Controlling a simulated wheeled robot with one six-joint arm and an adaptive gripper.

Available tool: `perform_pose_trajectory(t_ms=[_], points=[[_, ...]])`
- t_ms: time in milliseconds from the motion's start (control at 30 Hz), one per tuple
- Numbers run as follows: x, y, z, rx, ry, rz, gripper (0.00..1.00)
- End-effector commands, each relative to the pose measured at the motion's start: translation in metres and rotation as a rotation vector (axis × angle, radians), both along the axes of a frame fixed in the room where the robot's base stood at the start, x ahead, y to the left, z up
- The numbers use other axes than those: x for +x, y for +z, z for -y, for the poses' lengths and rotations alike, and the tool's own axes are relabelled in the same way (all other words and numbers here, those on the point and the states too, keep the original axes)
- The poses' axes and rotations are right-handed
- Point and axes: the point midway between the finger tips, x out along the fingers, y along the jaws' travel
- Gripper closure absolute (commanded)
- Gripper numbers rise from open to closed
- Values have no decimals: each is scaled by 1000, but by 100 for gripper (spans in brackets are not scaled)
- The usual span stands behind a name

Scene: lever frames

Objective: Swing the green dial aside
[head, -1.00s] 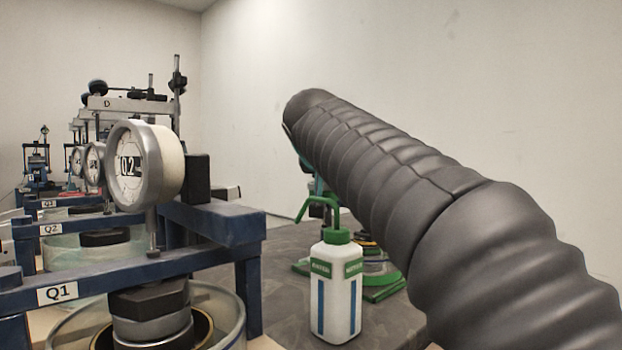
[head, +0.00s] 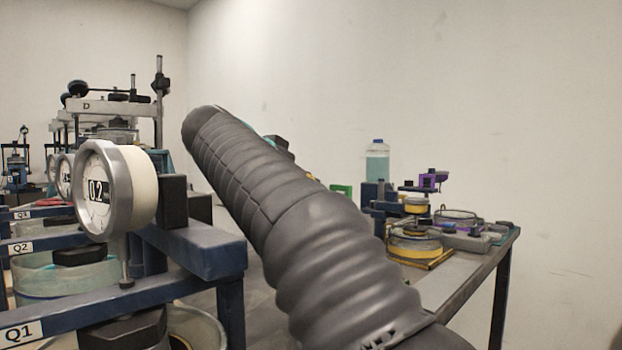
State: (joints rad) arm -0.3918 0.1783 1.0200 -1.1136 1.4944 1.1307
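No dial that is clearly green shows. A small bright green part (head: 342,190) stands just right of my arm, and I cannot tell what it belongs to. A large round dial gauge (head: 104,188) with a silver rim and white face reading 0.2 stands at left on a blue frame. My gripper is not in view; my black sleeved arm crosses the middle and hides what lies behind it. Small teal and dark bits peek out past the arm's upper edge, too little to identify.
Blue frames labelled Q1 (head: 24,334) and Q2 (head: 22,248) fill the left, close to my arm. A grey table (head: 452,277) at right bears a yellow-based device (head: 415,247), a purple-topped device (head: 432,180) and a clear bottle (head: 377,160). Floor right of the table is open.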

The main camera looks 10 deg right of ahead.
Motion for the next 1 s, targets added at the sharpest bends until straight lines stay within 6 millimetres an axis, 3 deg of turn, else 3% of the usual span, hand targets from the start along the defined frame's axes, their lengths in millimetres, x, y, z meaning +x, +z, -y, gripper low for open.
perform_pose_trajectory(t_ms=[433, 467, 500, 567, 1000], points=[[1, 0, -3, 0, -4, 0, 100], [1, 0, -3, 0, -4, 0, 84], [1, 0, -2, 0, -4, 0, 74], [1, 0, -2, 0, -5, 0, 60], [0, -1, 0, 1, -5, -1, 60]])
